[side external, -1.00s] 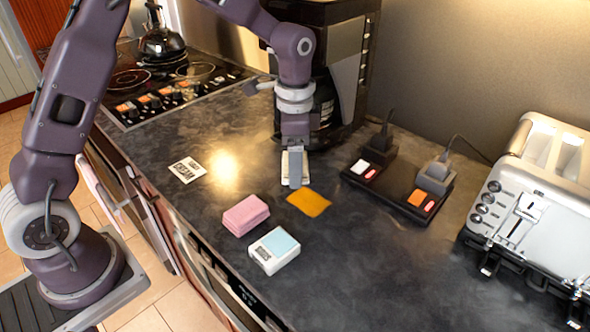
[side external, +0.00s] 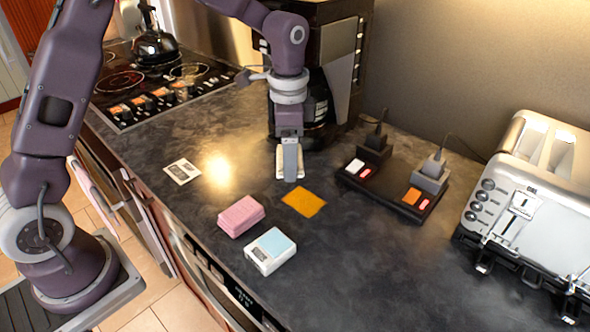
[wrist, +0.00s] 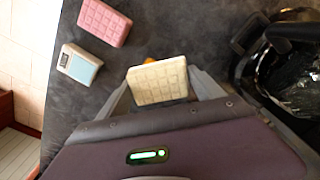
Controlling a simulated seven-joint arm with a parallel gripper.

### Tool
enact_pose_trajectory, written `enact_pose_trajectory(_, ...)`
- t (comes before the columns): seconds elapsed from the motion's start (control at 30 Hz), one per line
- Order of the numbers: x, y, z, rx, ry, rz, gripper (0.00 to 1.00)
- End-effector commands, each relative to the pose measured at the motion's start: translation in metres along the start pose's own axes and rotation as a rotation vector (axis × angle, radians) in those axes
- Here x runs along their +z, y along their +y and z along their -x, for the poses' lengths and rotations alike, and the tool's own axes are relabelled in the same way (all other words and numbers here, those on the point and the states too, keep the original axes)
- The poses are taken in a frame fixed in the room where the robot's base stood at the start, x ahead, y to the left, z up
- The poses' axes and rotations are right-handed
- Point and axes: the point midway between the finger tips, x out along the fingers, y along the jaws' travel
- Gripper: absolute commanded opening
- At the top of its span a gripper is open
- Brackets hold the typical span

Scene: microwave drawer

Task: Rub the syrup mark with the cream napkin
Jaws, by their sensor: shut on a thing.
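The syrup mark is an orange, roughly four-sided patch (side external: 304,202) on the dark counter. My gripper (side external: 290,176) points down just behind the mark, shut on the cream napkin (side external: 281,162). In the wrist view the cream napkin (wrist: 158,82) is a quilted pad between the two fingers. A sliver of the orange mark (wrist: 149,60) shows past its edge; the rest is hidden there. The napkin appears beside the mark, not over it. I cannot tell whether it touches the counter.
A pink quilted block (side external: 240,215) and a white and pale-blue box (side external: 270,251) lie near the front edge. A black switch board (side external: 392,190) and a silver toaster (side external: 530,200) stand right. A coffee machine (side external: 340,70) is close behind my gripper. A small printed card (side external: 182,171) lies left.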

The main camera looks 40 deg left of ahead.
Motion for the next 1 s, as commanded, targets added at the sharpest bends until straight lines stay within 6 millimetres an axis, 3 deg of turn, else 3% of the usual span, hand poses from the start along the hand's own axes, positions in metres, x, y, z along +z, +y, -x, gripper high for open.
enact_pose_trajectory(0.87,0.001,0.001,-0.077,0.003,-0.004,0.000,0.25)
enact_pose_trajectory(1.0,-0.008,0.009,-0.081,0.002,-0.003,-0.003,0.25)
